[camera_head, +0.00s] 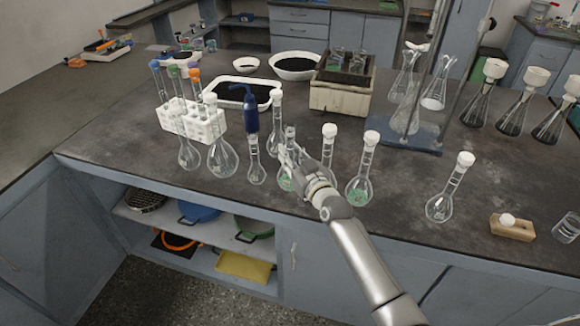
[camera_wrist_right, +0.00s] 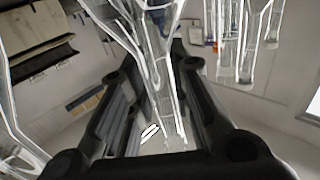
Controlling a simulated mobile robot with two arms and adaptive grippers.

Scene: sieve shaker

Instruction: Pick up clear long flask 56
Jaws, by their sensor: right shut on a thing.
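Several clear long-necked flasks stand along the front of the bench; no number is readable, so I cannot tell which is 56. My right gripper (camera_head: 293,157) is shut on the neck of one clear long flask (camera_head: 290,134), which looks uncapped and has a little green at its bottom. The gripper partly hides this flask, and I cannot tell whether it is lifted. In the right wrist view, clear glass (camera_wrist_right: 160,80) runs between the dark fingers (camera_wrist_right: 165,105). My left gripper is not in view.
A white tube rack (camera_head: 205,129) is at the left. A capped flask (camera_head: 440,205) and wooden block (camera_head: 512,229) are at the right.

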